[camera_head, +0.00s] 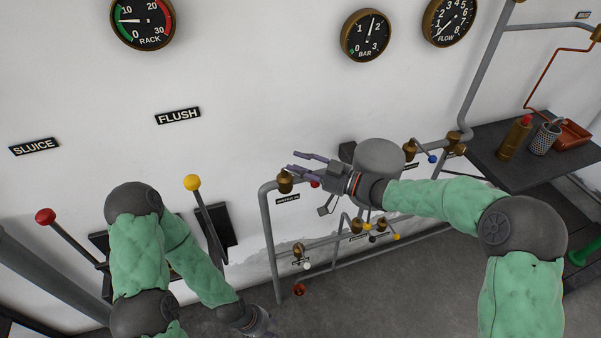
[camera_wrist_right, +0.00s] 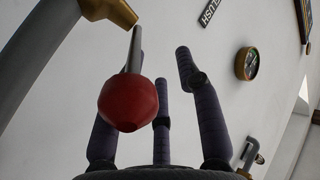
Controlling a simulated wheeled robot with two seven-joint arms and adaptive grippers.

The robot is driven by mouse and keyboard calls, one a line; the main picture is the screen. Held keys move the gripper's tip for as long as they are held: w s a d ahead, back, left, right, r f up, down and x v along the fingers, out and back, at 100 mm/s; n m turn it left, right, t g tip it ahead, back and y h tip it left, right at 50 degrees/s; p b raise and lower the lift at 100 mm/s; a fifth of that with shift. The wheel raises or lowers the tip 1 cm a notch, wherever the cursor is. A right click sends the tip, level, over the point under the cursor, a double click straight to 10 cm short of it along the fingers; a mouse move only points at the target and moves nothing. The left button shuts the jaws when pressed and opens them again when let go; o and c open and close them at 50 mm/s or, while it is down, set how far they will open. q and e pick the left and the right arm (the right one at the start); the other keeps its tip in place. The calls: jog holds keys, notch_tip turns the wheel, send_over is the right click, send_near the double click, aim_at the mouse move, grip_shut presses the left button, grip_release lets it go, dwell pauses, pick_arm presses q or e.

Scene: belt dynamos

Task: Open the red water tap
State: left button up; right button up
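The red water tap is a brass valve body (camera_head: 285,182) on a grey wall pipe, with a short lever ending in a red knob (camera_head: 314,184). My right gripper (camera_head: 298,163) is at the tap, its purple fingers spread and empty; its hand partly hides the lever. In the right wrist view the red knob (camera_wrist_right: 128,103) looms large, overlapping the left finger of my gripper (camera_wrist_right: 162,68), with the brass body (camera_wrist_right: 108,10) at the top left. I cannot tell whether knob and finger touch. My left gripper (camera_head: 262,324) is low at the bottom edge, mostly cut off.
Other taps have blue (camera_head: 432,159), yellow (camera_head: 396,237) and white (camera_head: 307,266) knobs. A big red-knobbed lever (camera_head: 45,216) and a yellow-knobbed lever (camera_head: 192,183) stand at left. A dark table (camera_head: 480,150) with a bottle is at right. Gauges hang above on the wall.

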notch_tip(320, 180, up, 6)
jog(key=shift+r, duration=0.25)
